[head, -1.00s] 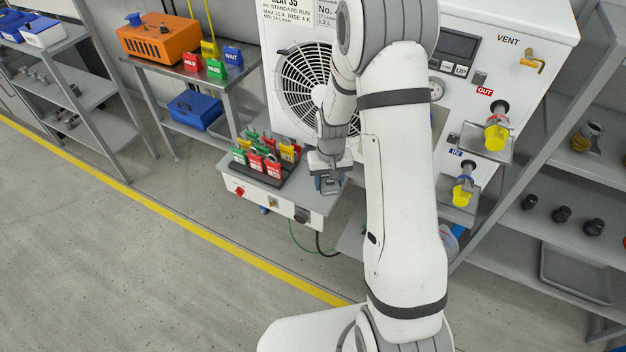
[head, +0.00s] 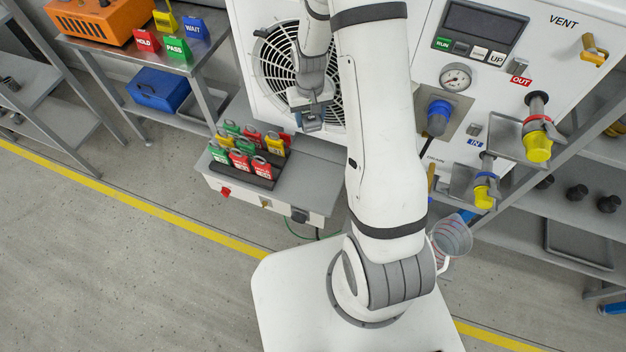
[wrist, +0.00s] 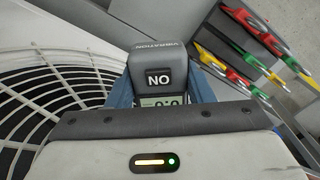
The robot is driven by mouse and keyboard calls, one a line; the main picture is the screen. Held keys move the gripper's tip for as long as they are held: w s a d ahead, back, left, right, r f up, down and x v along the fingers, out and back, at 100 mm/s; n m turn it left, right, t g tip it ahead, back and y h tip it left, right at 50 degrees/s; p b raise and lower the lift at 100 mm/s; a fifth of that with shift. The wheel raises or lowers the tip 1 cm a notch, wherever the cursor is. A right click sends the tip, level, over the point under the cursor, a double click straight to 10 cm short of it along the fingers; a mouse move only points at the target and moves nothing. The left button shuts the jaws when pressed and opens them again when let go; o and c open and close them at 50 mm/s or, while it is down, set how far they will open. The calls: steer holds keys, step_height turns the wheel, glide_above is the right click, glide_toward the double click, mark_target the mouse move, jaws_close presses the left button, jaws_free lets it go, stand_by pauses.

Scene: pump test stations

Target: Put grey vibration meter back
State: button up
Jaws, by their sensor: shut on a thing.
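In the head view my gripper hangs in front of the white fan grille (head: 279,60), above and to the right of the tag rack. The meter cannot be made out clearly in that view.
A dark rack (head: 262,181) of green, red and yellow tags stands on the low white ledge (head: 228,190), left of my gripper. A side table to the left holds an orange case (head: 92,18) and tag blocks. Yellow-capped ports (head: 538,148) stick out at right.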

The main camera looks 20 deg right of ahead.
steer(key=shift+a+f, duration=0.1)
steer(key=shift+f, duration=0.05)
steer(key=s+f+n+b, duration=0.65)
steer(key=f+b, duration=0.35)
steer(key=b, duration=1.4)
glide_toward(316, 184)
step_height(316, 184, down, 6)
steer(key=shift+r, duration=0.1)
steer(key=shift+w, duration=0.1)
steer(key=o, duration=0.9)
steer(key=shift+f, duration=0.25)
steer(key=o, duration=0.5)
steer(key=shift+r, duration=0.1)
steer(key=shift+c, duration=0.2)
